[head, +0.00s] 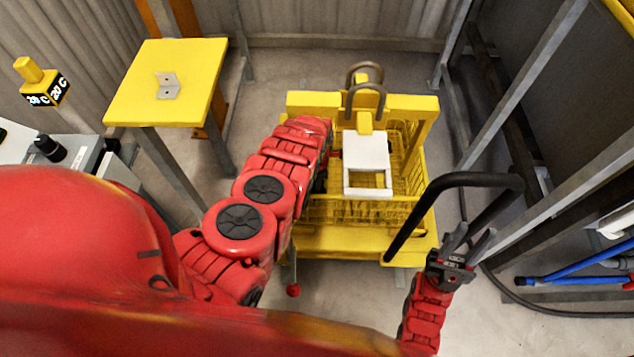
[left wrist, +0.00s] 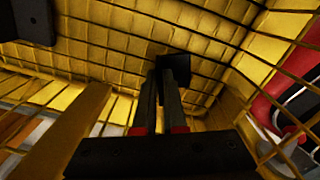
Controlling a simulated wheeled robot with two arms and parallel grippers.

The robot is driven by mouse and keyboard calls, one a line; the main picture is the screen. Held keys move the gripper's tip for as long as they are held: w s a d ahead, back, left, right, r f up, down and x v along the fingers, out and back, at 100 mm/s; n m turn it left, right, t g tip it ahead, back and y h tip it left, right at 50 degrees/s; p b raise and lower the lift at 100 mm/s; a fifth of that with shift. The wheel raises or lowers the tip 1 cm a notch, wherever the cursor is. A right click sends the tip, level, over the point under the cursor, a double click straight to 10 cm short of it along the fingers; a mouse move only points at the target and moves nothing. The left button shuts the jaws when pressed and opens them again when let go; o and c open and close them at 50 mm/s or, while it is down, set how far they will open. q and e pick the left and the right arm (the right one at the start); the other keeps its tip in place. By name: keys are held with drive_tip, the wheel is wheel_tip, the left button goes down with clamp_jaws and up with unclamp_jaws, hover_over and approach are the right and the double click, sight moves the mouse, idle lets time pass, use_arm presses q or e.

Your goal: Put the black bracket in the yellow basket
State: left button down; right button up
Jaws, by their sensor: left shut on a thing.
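The yellow basket (head: 345,212) stands on a yellow cart in the head view. My left arm reaches down to its left side, and the arm hides the left gripper there. In the left wrist view, my left gripper (left wrist: 164,80) is shut on the black bracket (left wrist: 176,68), seen as a small dark piece at the fingertips. Yellow mesh walls (left wrist: 120,45) surround it, so it appears to be inside the basket. Whether the bracket touches the mesh is unclear.
A white piece with a rectangular opening (head: 367,150) is at the basket's middle. A grey bracket (head: 167,86) lies on a yellow stand (head: 198,60). A dark handle (head: 455,181) rises at the cart's right. Another dark shape (left wrist: 33,20) is at the wrist view's upper left.

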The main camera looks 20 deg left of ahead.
use_arm(q)
drive_tip(key=c, duration=1)
unclamp_jaws()
drive_tip(key=shift+r+p, duration=0.6)
drive_tip(key=shift+p, duration=0.05)
drive_tip(key=shift+r, duration=0.35)
wheel_tip(320, 180, up, 11)
drive_tip(key=p, duration=0.2)
drive_tip(key=shift+r, duration=0.2)
